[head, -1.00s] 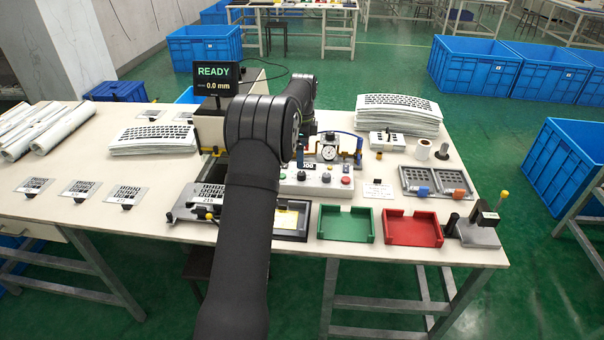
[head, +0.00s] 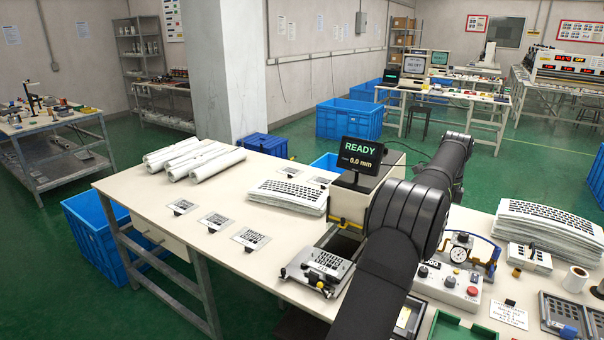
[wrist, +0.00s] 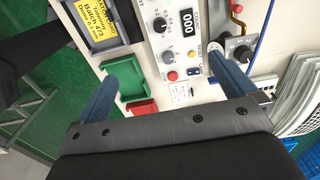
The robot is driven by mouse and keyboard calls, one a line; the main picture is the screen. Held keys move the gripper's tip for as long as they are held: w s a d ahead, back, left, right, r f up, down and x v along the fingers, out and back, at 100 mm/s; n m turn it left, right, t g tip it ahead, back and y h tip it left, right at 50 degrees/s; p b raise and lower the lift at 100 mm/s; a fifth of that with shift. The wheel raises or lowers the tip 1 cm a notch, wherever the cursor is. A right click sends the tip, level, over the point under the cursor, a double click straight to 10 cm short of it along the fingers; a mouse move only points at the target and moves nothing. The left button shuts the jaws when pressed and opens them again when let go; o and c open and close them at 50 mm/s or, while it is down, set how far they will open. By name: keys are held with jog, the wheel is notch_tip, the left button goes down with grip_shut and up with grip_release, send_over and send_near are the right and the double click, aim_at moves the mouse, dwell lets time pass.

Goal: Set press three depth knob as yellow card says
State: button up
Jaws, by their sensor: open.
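The grey control panel (head: 448,284) shows at the lower right of the head view, partly behind my arm. In the wrist view it has a black knob (wrist: 160,25) with a printed scale, a display (wrist: 188,27) reading 000 and a red button (wrist: 172,76).
A screen (head: 360,155) reads READY, 0.0 mm. A green tray (wrist: 131,82) and a red tray (wrist: 142,106) lie beside the panel. A dial gauge (head: 459,254) with blue tubing stands behind it.

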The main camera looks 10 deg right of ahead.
jog(key=c, duration=1.1)
jog(key=s+a+f+n+t+h, duration=0.3)
jog(key=a+n, duration=0.4)
jog(key=n, duration=0.7)
jog(key=shift+m+g+h, duration=0.3)
jog(key=shift+g+h, duration=0.3)
jog(key=shift+g, duration=0.2)
jog(key=x, duration=1.7)
jog(key=shift+w+d+f, duration=0.1)
jog(key=shift+w+d, duration=0.1)
jog(key=shift+w, duration=0.2)
jog(key=c, duration=1)
